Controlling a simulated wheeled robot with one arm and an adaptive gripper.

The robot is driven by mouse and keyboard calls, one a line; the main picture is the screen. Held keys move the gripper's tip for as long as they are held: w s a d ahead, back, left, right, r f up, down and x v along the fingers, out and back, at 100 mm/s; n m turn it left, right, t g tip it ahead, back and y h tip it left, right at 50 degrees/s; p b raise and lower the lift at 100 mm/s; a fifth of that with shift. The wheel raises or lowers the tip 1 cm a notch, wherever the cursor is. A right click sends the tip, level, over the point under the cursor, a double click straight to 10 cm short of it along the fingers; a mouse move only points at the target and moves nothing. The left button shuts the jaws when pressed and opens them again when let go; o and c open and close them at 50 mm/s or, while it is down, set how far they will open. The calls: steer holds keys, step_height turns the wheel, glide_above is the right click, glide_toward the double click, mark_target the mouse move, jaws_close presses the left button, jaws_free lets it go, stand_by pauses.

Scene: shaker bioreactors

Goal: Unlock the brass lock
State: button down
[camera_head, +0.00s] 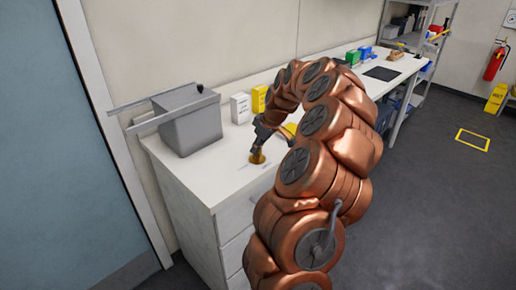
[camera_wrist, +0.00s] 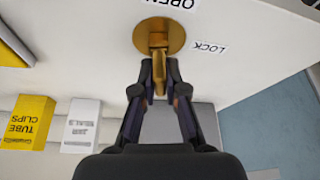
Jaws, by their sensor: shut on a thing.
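The brass lock shows in the wrist view as a round gold plate (camera_wrist: 176,36) with a brass key or lever (camera_wrist: 159,68) standing out from it. My gripper (camera_wrist: 160,84) is shut on this brass piece, a finger on each side. Labels on the white surface beside the plate read "OPEN" (camera_wrist: 178,4) and "LOCK" (camera_wrist: 208,47). The brass piece points away from both labels, toward my gripper. In the head view the brass lock (camera_head: 257,157) is on the white counter, with my gripper (camera_head: 259,147) at it; my arm hides part of the counter.
A grey bin (camera_head: 187,120) stands to the left on the counter (camera_head: 215,180). A white box (camera_head: 240,108) and a yellow box (camera_head: 259,99) stand behind the lock. The yellow box (camera_wrist: 25,122) reads "TUBE CLIPS". The counter's front left is bare.

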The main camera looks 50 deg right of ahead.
steer(key=shift+s+a+f+m+h+b, duration=0.25)
steer(key=shift+f+m+b, duration=0.25)
steer(key=shift+m+b, duration=0.35)
steer(key=shift+s+a+f+m+h+b, duration=0.2)
steer(key=shift+f+m+b, duration=0.25)
steer(key=shift+m+b, duration=0.35)
steer(key=shift+w, duration=0.1)
steer(key=c, duration=1.3)
jaws_free()
steer(key=shift+d, duration=0.1)
steer(key=shift+c, duration=0.2)
steer(key=shift+o, duration=0.7)
steer(key=shift+w+d+r, duration=0.1)
steer(key=shift+w, duration=0.05)
steer(key=shift+o, duration=0.3)
steer(key=shift+r, duration=0.2)
steer(key=shift+w+d+r, duration=0.1)
steer(key=shift+d+r, duration=0.05)
steer(key=shift+r, duration=0.45)
steer(key=v, duration=1.1)
steer(key=shift+a, duration=0.25)
